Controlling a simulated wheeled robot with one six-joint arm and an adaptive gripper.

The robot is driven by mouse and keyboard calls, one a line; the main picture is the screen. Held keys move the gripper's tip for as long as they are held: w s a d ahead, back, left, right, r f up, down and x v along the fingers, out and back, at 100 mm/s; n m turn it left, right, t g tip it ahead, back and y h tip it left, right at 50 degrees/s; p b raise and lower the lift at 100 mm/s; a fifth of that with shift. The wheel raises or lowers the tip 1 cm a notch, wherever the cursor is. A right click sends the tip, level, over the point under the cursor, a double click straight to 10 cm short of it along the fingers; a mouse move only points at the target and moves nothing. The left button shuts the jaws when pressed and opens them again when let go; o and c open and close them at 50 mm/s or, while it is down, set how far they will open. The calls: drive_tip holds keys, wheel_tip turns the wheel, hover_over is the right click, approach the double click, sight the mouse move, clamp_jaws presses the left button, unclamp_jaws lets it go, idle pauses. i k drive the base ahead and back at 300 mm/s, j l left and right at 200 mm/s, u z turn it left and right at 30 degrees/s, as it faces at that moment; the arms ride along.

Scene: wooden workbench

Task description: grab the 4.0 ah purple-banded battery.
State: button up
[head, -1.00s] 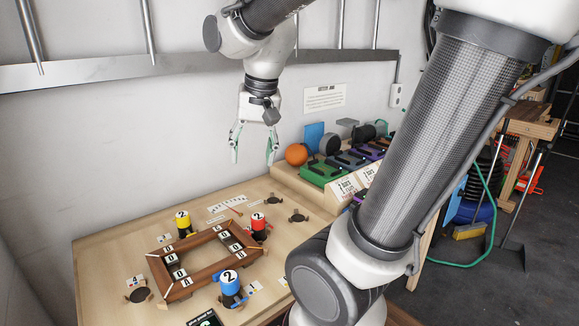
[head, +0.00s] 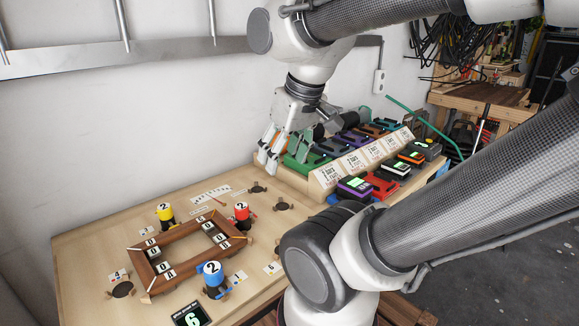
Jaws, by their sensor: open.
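A dark battery with a purple band (head: 355,188) lies at the front left of a group of batteries, on the right part of the bench. It has a lit green label or display, too small to read. A red battery (head: 381,185) lies just right of it. My gripper (head: 285,158) is open and empty, pointing down above the back of the bench by a green charger (head: 306,161). It is left of and behind the purple-banded battery, well apart from it.
A raised row of coloured chargers with white sign cards (head: 359,162) stands behind the batteries. Other batteries, one orange-banded (head: 411,157), lie to the right. At left is a wooden frame (head: 152,275) with yellow (head: 166,213), red (head: 241,212) and blue (head: 212,273) numbered cylinders.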

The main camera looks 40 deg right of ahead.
sight(350, 187)
drive_tip(key=k+l+z, duration=0.1)
drive_tip(key=l+z, duration=0.35)
drive_tip(key=k+j+z, duration=0.1)
drive_tip(key=j+z, duration=0.2)
drive_tip(key=z, duration=0.2)
drive_tip(key=k+j+z, duration=0.2)
drive_tip(key=z, duration=0.3)
drive_tip(key=i+l+u, duration=0.3)
drive_tip(key=l, duration=0.25)
